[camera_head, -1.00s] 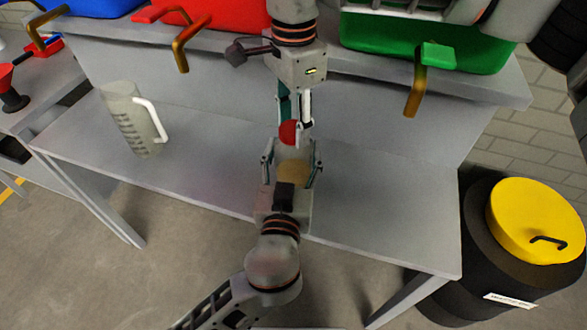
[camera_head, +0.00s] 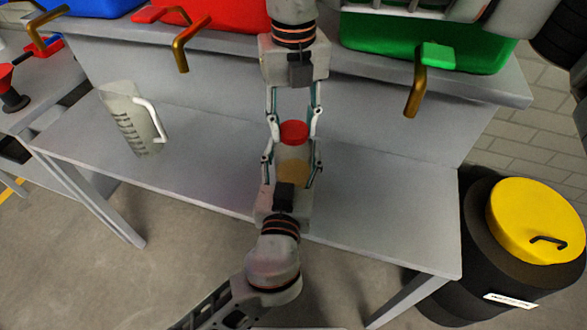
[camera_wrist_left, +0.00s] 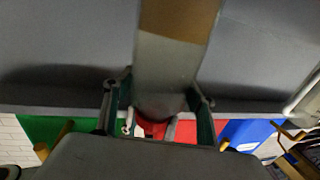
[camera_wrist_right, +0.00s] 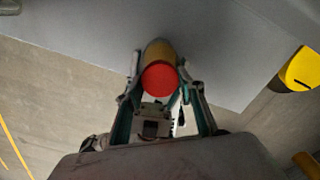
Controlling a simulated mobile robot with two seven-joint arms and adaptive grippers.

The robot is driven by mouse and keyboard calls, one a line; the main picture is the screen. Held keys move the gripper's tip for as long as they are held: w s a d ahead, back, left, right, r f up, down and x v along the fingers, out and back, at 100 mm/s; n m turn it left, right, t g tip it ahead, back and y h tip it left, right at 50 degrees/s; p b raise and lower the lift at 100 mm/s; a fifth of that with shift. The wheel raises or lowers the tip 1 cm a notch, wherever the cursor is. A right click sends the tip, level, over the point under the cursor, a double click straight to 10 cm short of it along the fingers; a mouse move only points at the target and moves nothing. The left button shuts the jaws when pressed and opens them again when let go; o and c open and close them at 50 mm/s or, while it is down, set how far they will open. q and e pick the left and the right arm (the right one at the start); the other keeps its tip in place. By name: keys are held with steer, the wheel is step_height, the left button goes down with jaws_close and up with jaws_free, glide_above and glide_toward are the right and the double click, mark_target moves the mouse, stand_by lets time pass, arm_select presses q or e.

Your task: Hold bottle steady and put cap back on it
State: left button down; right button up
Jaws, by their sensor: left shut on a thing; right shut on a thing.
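The bottle (camera_head: 291,155) is pale grey with an amber lower part. It stands between the fingers of my left gripper (camera_head: 292,163), which is shut on it, above the front part of the grey table. The red cap (camera_head: 293,130) is at the bottle's top, and my right gripper (camera_head: 293,135), reaching in from the top of the picture, is shut on it. In the left wrist view the bottle (camera_wrist_left: 172,65) hides most of the cap (camera_wrist_left: 153,128). In the right wrist view the cap (camera_wrist_right: 160,78) lines up with the bottle (camera_wrist_right: 160,49). I cannot tell whether the cap is fully seated.
A clear measuring jug (camera_head: 132,118) stands on the table (camera_head: 210,155) to the left. Blue, red (camera_head: 235,14) and green (camera_head: 385,45) bins with brass-coloured handles line the raised shelf behind. A black drum with a yellow lid (camera_head: 535,220) stands at the right. The table's right part is clear.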

steer(key=m, duration=0.5)
steer(key=shift+m, duration=0.3)
steer(key=m, duration=0.4)
steer(key=shift+m, duration=0.3)
steer(key=o, duration=1.3)
step_height(320, 180, up, 12)
arm_select(q)
steer(key=c, duration=0.7)
jaws_free()
